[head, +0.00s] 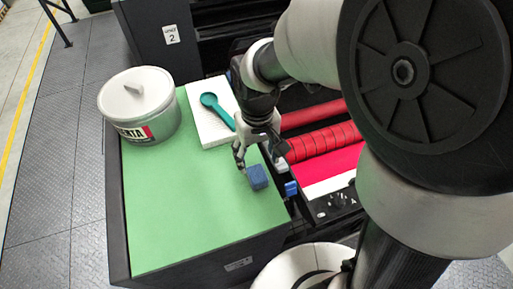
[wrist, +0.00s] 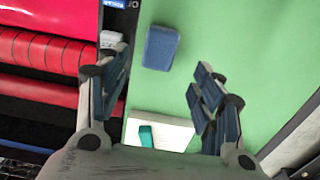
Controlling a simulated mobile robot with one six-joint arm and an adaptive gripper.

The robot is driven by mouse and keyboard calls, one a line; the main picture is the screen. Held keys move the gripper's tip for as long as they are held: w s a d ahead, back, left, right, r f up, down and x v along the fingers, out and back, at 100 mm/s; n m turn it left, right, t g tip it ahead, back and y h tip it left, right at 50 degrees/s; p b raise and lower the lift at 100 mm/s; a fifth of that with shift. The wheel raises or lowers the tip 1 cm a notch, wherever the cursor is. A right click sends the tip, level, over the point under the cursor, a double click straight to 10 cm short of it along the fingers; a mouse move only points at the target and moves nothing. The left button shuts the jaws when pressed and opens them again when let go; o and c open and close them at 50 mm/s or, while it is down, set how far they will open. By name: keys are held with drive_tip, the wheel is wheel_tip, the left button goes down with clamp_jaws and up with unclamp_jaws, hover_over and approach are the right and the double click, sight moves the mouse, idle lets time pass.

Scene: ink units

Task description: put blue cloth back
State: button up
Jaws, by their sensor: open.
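The blue cloth (head: 257,177) is a small folded block lying on the green mat (head: 175,230), near its right edge. In the wrist view the cloth (wrist: 161,47) lies on the green surface beyond my fingertips, between their lines and nearer the left finger. My gripper (head: 254,160) is above the mat, just behind the cloth in the head view. In the wrist view my gripper (wrist: 162,62) has its fingers spread wide with nothing between them. The cloth appears apart from both fingers.
A magenta ink can (head: 140,108) stands at the mat's back left. A white pad (head: 207,115) with a teal spatula (head: 217,108) lies behind my gripper. Red rollers (head: 322,141) of the ink unit are to the right. A white bin (head: 300,268) stands in front. The mat's front left is clear.

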drive_tip(key=s+d+r+m+t, duration=0.3)
drive_tip(key=s+d+r+t, duration=0.1)
drive_tip(key=s+d+r, duration=0.7)
wheel_tip(320, 180, up, 3)
drive_tip(key=shift+s+t, duration=0.3)
drive_tip(key=shift+s, duration=0.9)
